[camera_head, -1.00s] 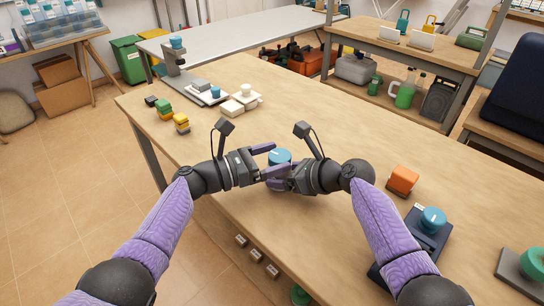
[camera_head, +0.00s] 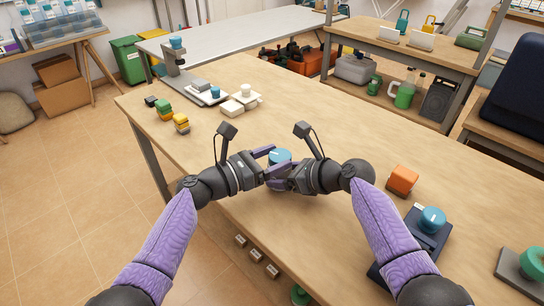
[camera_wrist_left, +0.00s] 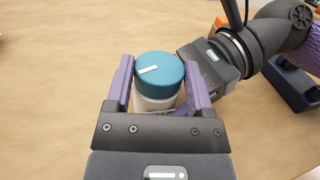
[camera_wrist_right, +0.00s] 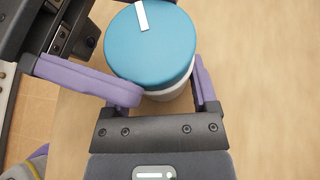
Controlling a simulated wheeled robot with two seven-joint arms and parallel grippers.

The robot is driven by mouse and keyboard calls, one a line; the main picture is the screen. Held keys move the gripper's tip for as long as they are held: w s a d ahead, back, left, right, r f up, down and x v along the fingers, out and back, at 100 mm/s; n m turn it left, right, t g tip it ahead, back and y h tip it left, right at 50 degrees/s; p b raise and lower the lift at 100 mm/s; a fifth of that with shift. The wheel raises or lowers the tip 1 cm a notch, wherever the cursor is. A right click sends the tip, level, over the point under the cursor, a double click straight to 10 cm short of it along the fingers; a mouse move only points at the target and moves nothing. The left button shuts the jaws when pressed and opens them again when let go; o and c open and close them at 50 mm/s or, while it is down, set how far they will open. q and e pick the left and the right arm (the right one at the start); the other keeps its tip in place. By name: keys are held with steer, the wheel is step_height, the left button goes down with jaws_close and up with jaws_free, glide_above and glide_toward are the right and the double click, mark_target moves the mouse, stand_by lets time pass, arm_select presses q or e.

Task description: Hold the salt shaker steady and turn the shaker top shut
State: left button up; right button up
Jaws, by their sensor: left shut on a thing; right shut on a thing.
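The salt shaker stands on the wooden table; its white body (camera_wrist_left: 155,104) shows under the top in the left wrist view. The shaker top (camera_head: 281,156) is a round blue cap with a white mark, seated on the body. The cap also shows large in the right wrist view (camera_wrist_right: 150,45). My left gripper (camera_head: 270,161) is shut on the shaker top, a finger on either side of it. My right gripper (camera_head: 276,180) is shut on the shaker body below the cap. Its fingertips are partly hidden by the cap in the right wrist view.
An orange block (camera_head: 403,179) and a dark device with a blue knob (camera_head: 433,219) lie right of my right arm. Small yellow and green blocks (camera_head: 181,123) and white pieces (camera_head: 240,101) lie at the left back. The table behind the shaker is clear.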

arm_select(q)
steer(key=shift+s+d+f+n+t+y, duration=0.1)
steer(key=shift+s+d+n+t+y, duration=0.05)
steer(key=shift+n+t+y, duration=1)
steer(key=shift+s+d+f+n+t+y, duration=0.1)
steer(key=shift+n+t+y, duration=0.9)
steer(key=shift+t, duration=0.25)
steer(key=shift+y, duration=0.25)
steer(key=o, duration=1)
steer(key=shift+r, duration=0.1)
steer(key=shift+s+a, duration=0.1)
steer(key=v, duration=1.2)
